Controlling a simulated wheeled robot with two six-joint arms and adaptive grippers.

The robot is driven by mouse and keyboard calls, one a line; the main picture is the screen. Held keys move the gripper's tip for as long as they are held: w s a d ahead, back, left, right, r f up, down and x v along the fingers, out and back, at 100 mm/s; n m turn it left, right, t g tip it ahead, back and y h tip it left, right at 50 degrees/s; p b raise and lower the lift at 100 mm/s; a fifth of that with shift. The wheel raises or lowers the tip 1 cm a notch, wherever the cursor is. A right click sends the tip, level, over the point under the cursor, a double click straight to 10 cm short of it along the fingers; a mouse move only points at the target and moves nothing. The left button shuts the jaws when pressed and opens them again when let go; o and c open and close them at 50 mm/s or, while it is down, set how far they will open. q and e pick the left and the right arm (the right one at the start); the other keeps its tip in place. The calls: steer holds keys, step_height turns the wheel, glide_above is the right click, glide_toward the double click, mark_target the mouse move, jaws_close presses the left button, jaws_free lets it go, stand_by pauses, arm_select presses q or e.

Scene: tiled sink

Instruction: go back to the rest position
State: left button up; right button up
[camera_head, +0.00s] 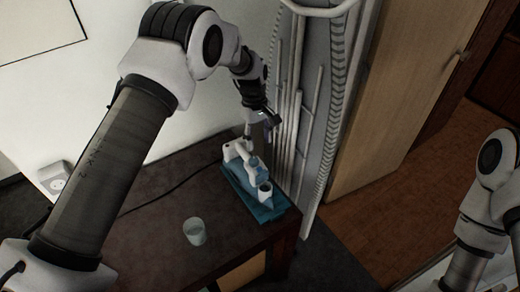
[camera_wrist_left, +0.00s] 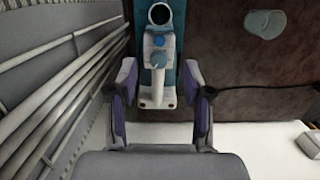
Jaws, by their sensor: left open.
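My left gripper (camera_head: 258,122) reaches out over the table from the left in the head view. In the left wrist view its two fingers (camera_wrist_left: 158,70) are spread apart, with nothing held between them. A white and blue device (camera_head: 249,163) stands on a teal base (camera_head: 270,213), just below the gripper. In the left wrist view the device (camera_wrist_left: 158,62) shows between and beyond the fingers, with a dark round opening at its top end. Whether a finger touches it I cannot tell. Part of my right arm shows at the right edge of the head view; its gripper is out of view.
White pipes (camera_head: 296,95) stand close behind the device. A wall socket (camera_head: 54,177) and cable are at left. A wooden door (camera_head: 400,90) stands right.

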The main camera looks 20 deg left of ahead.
stand_by(0.4)
arm_select(q)
steer(key=s+a+f+g+b, duration=0.1)
steer(key=s+f, duration=0.6)
steer(key=s+a+f+g+b, duration=0.1)
steer(key=s+f+b, duration=0.1)
steer(key=s+f, duration=0.5)
steer(key=s+a+f+g+b, duration=0.1)
steer(key=s+f+g+b, duration=0.1)
steer(key=s+f, duration=0.6)
steer(key=shift+m, duration=0.3)
steer(key=shift+m+y, duration=0.4)
steer(key=shift+m, duration=0.2)
steer(key=s+f, duration=0.1)
steer(key=s, duration=0.1)
steer(key=s+f, duration=0.1)
steer(key=s, duration=0.1)
steer(key=s+a+f+b, duration=0.1)
steer(key=s, duration=0.2)
steer(key=s+m+t, duration=0.5)
steer(key=s+m, duration=0.3)
steer(key=shift+s+a+r+y+b, duration=0.3)
steer(key=shift+a+r, duration=0.05)
steer(key=shift+a, duration=0.05)
